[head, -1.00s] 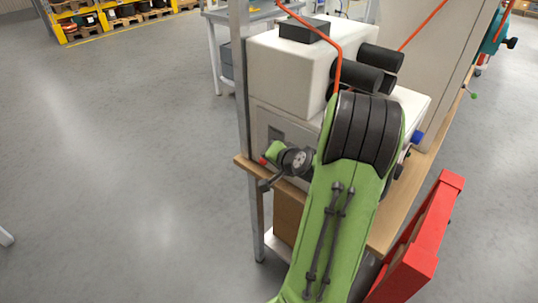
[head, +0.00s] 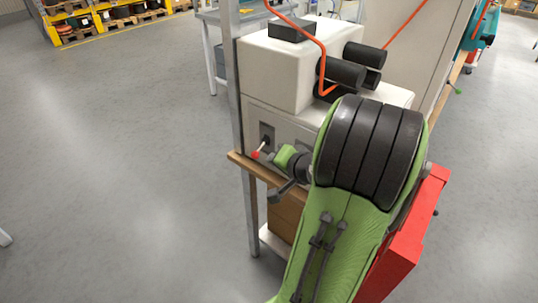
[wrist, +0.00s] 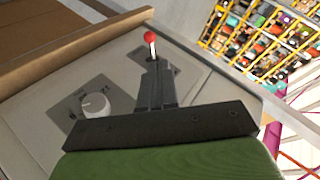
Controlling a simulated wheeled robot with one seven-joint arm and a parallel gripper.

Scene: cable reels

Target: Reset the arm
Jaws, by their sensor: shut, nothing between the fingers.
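My gripper (wrist: 157,75) shows in the wrist view with its dark fingers together and nothing between them. The fingers point toward a lever with a red ball (wrist: 150,37) on the grey machine panel. The ball shows just beyond the fingertips, and I cannot tell whether they touch it. In the head view my green arm reaches forward and bends at a large black joint. The red ball lever (head: 256,154) is at the left of the machine front there, close to my wrist. The fingers are hard to make out in that view.
The white machine (head: 275,70) stands on a wooden-topped bench (head: 240,163) with a metal post (head: 237,100). A rotary knob (wrist: 95,105) sits beside the lever. A red frame (head: 395,265) stands at the right, close to my arm. Open floor lies left.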

